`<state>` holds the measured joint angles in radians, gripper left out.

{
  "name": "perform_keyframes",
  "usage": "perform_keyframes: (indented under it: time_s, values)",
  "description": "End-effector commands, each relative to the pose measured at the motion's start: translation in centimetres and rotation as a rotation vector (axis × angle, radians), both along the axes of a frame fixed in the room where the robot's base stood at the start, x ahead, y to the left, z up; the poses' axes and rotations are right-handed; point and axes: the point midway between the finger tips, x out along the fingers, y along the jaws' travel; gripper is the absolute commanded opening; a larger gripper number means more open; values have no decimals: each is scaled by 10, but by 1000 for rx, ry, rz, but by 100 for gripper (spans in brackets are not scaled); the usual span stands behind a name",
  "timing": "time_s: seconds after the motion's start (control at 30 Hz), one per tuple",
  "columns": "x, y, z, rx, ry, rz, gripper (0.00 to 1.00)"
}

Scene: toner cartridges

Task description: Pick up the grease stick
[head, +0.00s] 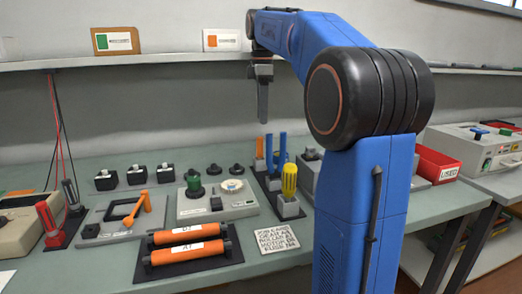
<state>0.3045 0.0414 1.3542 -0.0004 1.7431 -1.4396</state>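A dark tool rack (262,184) stands on the bench below and slightly right of my gripper. It holds two slim upright blue sticks (283,150), a short orange-topped item (259,147) and a yellow-handled tool (289,180). No label marks any of them as the grease stick, so I cannot tell which it is. My gripper (263,102) hangs pointing down, above the bench and in front of the back wall, apart from the rack. I see it edge-on, so its opening is hidden. Nothing visible hangs from it.
Two orange toner cartridges (186,233) lie on a dark tray. A grey tester (218,202), several black knobs (213,168) and a plate with an orange lever (122,220) share the bench. A red bin marked USED (437,163) is at right. My arm hides part of the bench.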

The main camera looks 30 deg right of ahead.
Motion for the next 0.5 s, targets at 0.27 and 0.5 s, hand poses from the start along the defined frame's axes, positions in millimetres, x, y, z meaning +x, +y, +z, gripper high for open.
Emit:
perform_keyframes:
  time_s: [0.27,0.5]
  values:
    - [0,1,-49,1,3,0,40]
    - [0,0,-69,0,0,0,40]
